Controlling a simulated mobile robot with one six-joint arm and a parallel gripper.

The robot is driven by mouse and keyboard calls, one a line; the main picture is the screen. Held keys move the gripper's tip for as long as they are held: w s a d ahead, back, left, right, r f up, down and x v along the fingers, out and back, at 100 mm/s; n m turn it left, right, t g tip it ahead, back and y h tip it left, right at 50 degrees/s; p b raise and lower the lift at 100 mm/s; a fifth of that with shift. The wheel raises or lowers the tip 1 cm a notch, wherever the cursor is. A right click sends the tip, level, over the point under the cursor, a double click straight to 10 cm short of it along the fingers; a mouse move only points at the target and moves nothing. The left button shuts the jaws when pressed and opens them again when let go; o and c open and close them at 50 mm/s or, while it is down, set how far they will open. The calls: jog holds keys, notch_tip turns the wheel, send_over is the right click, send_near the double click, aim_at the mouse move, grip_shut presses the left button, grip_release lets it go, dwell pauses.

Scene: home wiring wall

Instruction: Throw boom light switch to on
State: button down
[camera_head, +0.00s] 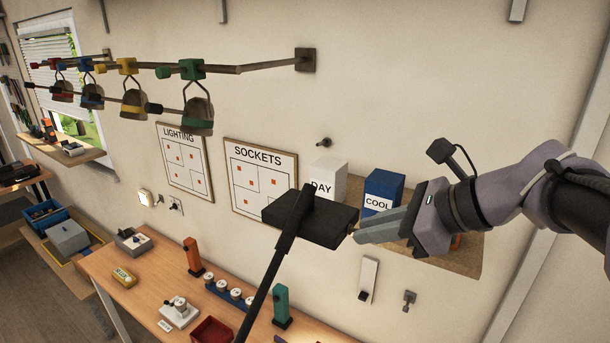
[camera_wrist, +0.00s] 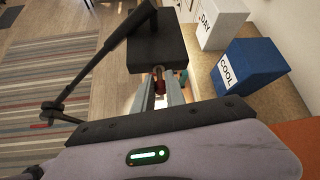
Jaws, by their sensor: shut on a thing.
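The boom light has a flat black rectangular head (camera_head: 312,215) on a long dark arm, left of my gripper in the head view. Its head also shows at the top of the wrist view (camera_wrist: 156,48). A small switch lever (camera_wrist: 159,73) sticks out of the head's near edge. My gripper (camera_head: 359,233) is at the right edge of the head, and its grey fingers in the wrist view (camera_wrist: 160,88) are shut on the lever. The fingers hide part of the lever, so I cannot tell whether it stands at on or off.
A white DAY box (camera_head: 328,181) and blue COOL box (camera_head: 382,191) stand on a wall shelf close behind my gripper. A wooden workbench (camera_head: 140,290) with several parts lies below. Bells (camera_head: 197,112) hang from a wall rail at upper left.

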jog(key=p, duration=0.2)
jog(key=r+g+h+p, duration=0.1)
jog(key=shift+w+a+r+h+p, duration=0.2)
jog(key=shift+r+h+p, duration=0.1)
jog(key=shift+p, duration=0.1)
jog(key=shift+a+g+h+p, duration=0.1)
jog(key=shift+g+h+p, duration=0.4)
jog(key=shift+p, duration=0.6)
jog(key=shift+f+p, duration=0.15)
jog(key=shift+p, duration=0.2)
jog(key=c, duration=1.5)
grip_release()
jog(key=v, duration=1.7)
jog(key=shift+r+p, duration=0.4)
jog(key=shift+p, duration=0.05)
